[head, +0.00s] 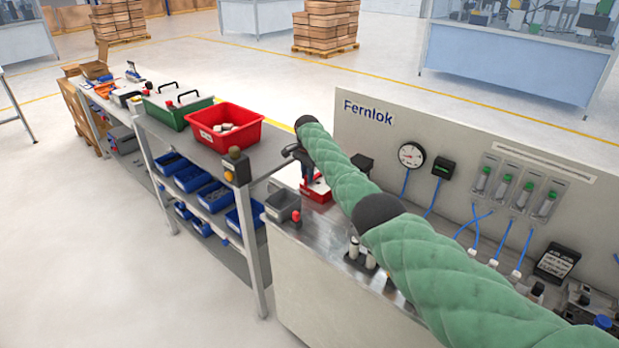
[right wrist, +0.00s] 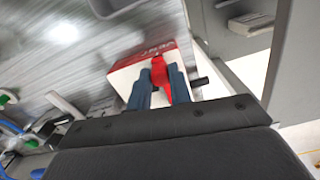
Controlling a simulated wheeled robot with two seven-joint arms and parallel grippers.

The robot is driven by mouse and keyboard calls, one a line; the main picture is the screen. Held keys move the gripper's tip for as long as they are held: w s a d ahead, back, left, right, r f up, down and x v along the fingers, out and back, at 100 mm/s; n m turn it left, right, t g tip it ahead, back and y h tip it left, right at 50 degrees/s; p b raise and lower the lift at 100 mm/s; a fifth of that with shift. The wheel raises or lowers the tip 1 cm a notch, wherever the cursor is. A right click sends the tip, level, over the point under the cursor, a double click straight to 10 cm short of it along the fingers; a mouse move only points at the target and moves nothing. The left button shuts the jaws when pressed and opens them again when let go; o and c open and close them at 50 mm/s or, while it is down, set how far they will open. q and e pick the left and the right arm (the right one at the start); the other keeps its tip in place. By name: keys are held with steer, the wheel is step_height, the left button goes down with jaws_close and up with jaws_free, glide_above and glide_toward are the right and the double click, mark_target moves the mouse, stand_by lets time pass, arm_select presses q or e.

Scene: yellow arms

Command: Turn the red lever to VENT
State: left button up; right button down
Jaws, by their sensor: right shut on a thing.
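The red lever (right wrist: 160,70) stands up from a red and white block (right wrist: 118,70) in the right wrist view. My right gripper (right wrist: 161,84) has its two blue-grey fingers on either side of the lever, shut on it. In the head view the block (head: 317,191) sits at the left end of the metal bench, and my green-sleeved right arm reaches to it. The gripper and arm hide most of the lever there. The lettering on the block is too blurred to read, so I cannot tell which mark the lever points at. My left gripper is not in view.
A grey box with a red button (head: 284,206) stands close to the block. A panel with a gauge (head: 411,155), blue hoses and clear tubes rises behind the bench. To the left, a shelf holds a red bin (head: 226,126), a green case (head: 178,105) and blue bins.

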steer(key=shift+w+r, duration=0.15)
steer(key=shift+r, duration=0.1)
steer(key=c, duration=1.4)
jaws_free()
steer(key=shift+o, duration=0.6)
step_height(320, 180, up, 2)
steer(key=shift+r+b, duration=0.1)
steer(key=shift+b, duration=0.45)
step_height(320, 180, up, 4)
steer(key=shift+f+b, duration=0.2)
steer(key=shift+b, duration=0.4)
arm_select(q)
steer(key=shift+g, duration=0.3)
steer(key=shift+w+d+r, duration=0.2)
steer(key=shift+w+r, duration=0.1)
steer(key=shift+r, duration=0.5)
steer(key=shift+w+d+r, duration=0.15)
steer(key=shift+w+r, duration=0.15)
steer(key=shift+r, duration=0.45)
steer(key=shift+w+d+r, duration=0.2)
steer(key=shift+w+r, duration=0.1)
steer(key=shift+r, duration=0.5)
arm_select(e)
steer(key=shift+r, duration=0.85)
